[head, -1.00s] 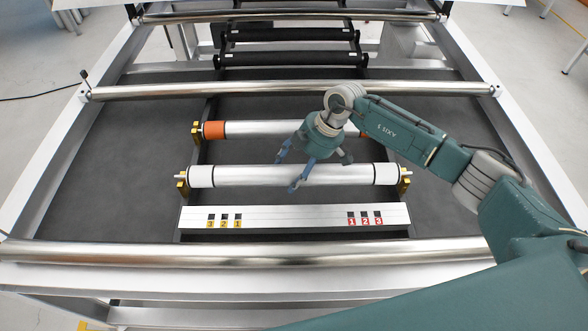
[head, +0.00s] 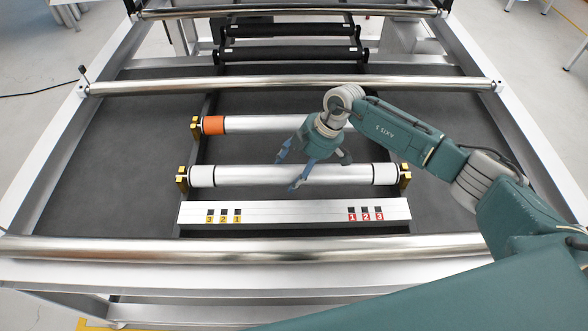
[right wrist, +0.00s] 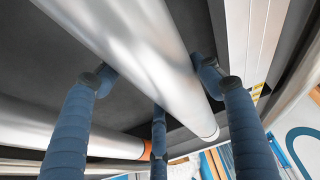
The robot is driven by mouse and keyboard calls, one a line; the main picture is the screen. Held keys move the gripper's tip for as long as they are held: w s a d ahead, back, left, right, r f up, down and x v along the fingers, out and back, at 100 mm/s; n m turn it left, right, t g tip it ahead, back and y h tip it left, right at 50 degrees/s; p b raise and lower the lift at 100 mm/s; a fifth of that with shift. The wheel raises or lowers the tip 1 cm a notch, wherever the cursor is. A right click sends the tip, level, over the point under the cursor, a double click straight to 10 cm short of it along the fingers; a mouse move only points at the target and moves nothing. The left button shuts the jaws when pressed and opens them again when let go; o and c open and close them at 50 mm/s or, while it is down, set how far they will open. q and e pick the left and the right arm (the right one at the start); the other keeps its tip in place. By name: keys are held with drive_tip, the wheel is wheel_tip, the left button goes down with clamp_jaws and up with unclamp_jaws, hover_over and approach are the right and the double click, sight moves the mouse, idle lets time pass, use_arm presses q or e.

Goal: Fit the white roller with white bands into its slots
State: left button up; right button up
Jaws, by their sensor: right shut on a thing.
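The white roller with white bands (head: 250,176) lies level across the front of the inner frame. Its ends sit at the gold slotted brackets, left (head: 183,178) and right (head: 405,177), and look lowered into them; full seating is too small to tell. My right gripper (head: 291,173) is shut on the roller near its middle, from above. In the right wrist view its blue fingers straddle the silver roller body (right wrist: 140,45). My left gripper is not in view.
A roller with orange bands (head: 260,125) lies parallel behind, its right part hidden by my right arm. A pale strip with numbered labels (head: 290,212) is in front. Long metal bars (head: 290,88) cross the frame; black rollers (head: 290,55) are farther back.

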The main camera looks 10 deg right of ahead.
drive_tip(key=shift+f, duration=0.1)
drive_tip(key=o, duration=1.9)
drive_tip(key=shift+o, duration=0.6)
drive_tip(key=shift+s+f, duration=0.1)
drive_tip(key=v, duration=1.2)
drive_tip(key=shift+a, duration=0.1)
